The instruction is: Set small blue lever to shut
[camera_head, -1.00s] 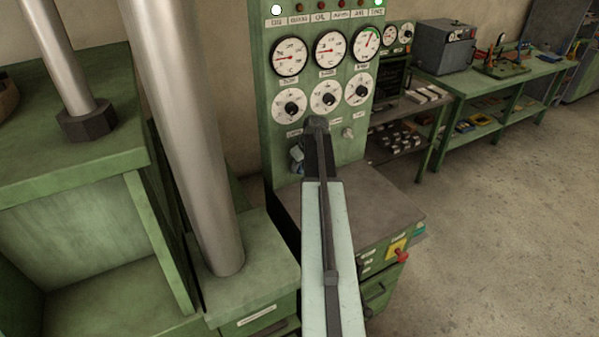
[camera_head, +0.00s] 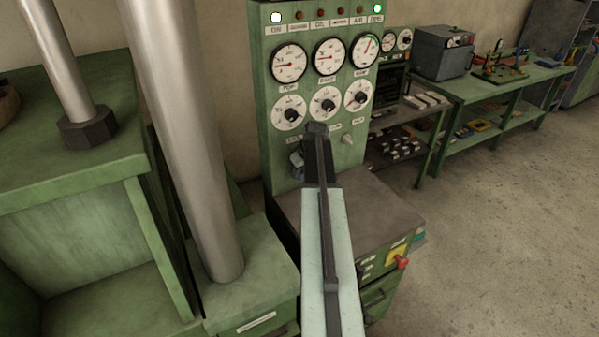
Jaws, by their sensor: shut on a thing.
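A small blue-grey piece, which looks like the small blue lever (camera_head: 296,158), shows at the lower left of the green panel's face, under the left dial. It is dark and partly covered, so its angle cannot be read. My arm reaches up from the bottom of the picture to the panel, and its dark far end covers the middle of the panel's lower part. My gripper (camera_head: 301,172) is at the lever, just left of the arm, mostly hidden by it. It is shut on the lever as far as I can see; the fingertips are not clear.
The green panel (camera_head: 265,110) carries gauges, dials and a small knob (camera_head: 347,139). A thick metal column (camera_head: 190,130) stands close left. Open floor (camera_head: 500,220) lies right.

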